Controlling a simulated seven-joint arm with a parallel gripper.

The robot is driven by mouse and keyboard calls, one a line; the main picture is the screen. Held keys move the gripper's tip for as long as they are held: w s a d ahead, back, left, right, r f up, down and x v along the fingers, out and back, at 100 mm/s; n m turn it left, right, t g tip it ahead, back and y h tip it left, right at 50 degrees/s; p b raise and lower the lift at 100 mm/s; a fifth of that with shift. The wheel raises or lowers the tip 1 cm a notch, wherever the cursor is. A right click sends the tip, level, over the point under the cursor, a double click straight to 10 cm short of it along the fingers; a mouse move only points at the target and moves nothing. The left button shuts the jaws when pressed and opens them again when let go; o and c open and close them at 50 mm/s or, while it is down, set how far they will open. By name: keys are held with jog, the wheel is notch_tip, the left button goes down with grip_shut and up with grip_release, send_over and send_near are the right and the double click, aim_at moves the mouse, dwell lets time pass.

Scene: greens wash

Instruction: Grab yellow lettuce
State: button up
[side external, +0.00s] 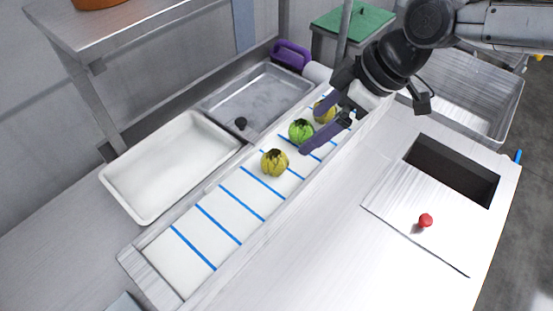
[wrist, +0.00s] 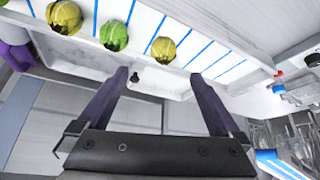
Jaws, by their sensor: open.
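One yellow lettuce (side external: 275,162) sits on the white strip with blue lines, nearest the camera in the side view. A green lettuce (side external: 301,130) lies behind it. A second yellow lettuce (side external: 325,110) is farther back, partly hidden by my gripper. My gripper (side external: 310,134) is open and empty, and in the side view its fingers appear on either side of the green lettuce. In the wrist view my gripper (wrist: 158,77) has nothing between its fingers. Beyond its tips are a yellow lettuce (wrist: 163,50), the green one (wrist: 114,35) and another yellow one (wrist: 64,17).
A white tray (side external: 140,205) and a metal basin (side external: 225,105) lie left of the strip. A purple object (side external: 291,55) stands behind the basin. A board with a red knob (side external: 426,220) and a dark opening (side external: 450,168) are on the right. The strip's near end is clear.

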aim_at(281, 154)
jog(key=x, duration=0.8)
jog(key=shift+s+a+f, duration=0.3)
jog(key=shift+a+f, duration=0.05)
jog(key=shift+a, duration=0.05)
jog(key=shift+x, duration=2.65)
jog(key=shift+r, duration=0.15)
jog(key=c, duration=1.4)
jog(key=shift+a+r, duration=0.1)
